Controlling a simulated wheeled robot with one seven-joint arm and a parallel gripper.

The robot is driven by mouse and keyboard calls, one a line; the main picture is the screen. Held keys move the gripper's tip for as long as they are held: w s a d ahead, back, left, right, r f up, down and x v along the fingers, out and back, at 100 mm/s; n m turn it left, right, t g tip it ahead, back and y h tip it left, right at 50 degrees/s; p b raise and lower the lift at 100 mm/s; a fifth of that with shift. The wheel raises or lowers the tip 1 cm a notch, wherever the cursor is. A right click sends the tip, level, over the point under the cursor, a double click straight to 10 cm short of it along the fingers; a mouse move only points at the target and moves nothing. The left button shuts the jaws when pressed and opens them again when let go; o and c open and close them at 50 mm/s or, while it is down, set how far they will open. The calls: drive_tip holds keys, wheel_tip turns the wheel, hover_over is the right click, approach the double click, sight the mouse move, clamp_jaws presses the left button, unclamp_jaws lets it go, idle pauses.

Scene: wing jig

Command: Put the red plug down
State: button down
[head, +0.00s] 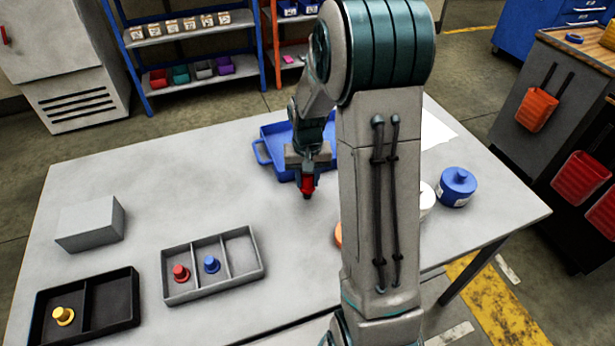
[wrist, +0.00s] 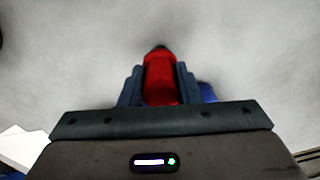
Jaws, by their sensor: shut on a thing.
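My gripper (head: 307,178) is shut on a red plug (head: 307,186), which points down over the table in front of the blue tray. In the wrist view the red plug (wrist: 160,78) sits between the two fingers, its dark tip away from the palm. I cannot tell whether the tip touches the table. Another red plug (head: 180,273) stands in the left compartment of the grey divided tray (head: 239,247). A blue plug (head: 211,265) stands in its middle compartment, and the right one is empty.
The blue tray (head: 272,140) is behind my gripper. A blue container (head: 457,187) stands at right. The table (head: 190,190) is clear left of my gripper.

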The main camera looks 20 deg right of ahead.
drive_tip(key=shift+f, duration=0.2)
drive_tip(key=c, duration=1.1)
unclamp_jaws()
drive_tip(key=shift+r, duration=0.1)
